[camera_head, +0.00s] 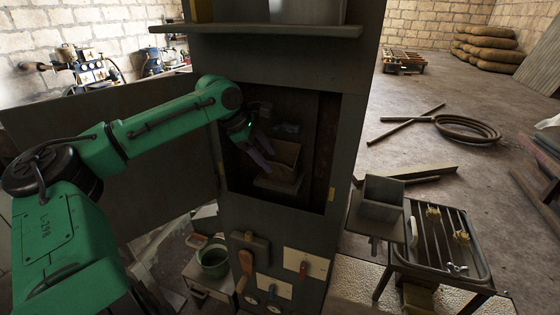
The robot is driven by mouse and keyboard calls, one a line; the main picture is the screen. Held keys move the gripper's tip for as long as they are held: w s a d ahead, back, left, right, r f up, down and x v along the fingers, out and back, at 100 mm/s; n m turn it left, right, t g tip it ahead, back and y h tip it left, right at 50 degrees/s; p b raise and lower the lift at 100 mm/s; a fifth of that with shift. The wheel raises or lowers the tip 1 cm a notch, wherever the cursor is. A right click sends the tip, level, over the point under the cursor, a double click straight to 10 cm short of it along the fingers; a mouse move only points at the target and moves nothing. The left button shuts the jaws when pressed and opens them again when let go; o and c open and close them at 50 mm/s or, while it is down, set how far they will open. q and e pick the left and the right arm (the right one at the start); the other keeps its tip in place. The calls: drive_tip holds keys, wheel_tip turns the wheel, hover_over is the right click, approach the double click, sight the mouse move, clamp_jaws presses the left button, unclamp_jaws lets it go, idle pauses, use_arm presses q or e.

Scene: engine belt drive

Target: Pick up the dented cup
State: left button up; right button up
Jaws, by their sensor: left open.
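My left arm reaches in from the left to an open recess in a tall dark cabinet. My left gripper (264,152) is open at the mouth of the recess, with its fingers pointing down and to the right. Just right of the fingers is a brown open box (286,153) above a pale block. A small grey item (288,128) lies in shadow behind the box; I cannot tell whether it is the dented cup. No cup with a clear dent shows. A small grey rounded piece (413,232) stands by the rack at right, also unclear. My right gripper is not in view.
A green bucket (213,261) stands low at left. A square metal bin (381,198) and a barred rack table (447,240) stand at right. Floor beyond holds a coiled hose (467,128).

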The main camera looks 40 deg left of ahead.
sight(279, 169)
use_arm(q)
drive_tip(key=shift+p+x, duration=0.8)
drive_tip(key=shift+x, duration=0.15)
drive_tip(key=x, duration=0.3)
drive_tip(key=shift+w+d+p, duration=0.25)
drive_tip(key=shift+w+p, duration=0.1)
drive_tip(key=shift+w+f, duration=0.2)
drive_tip(key=shift+f, duration=0.2)
drive_tip(key=shift+s, duration=0.1)
drive_tip(key=shift+s+r, duration=0.1)
drive_tip(key=shift+c, duration=0.9)
clamp_jaws()
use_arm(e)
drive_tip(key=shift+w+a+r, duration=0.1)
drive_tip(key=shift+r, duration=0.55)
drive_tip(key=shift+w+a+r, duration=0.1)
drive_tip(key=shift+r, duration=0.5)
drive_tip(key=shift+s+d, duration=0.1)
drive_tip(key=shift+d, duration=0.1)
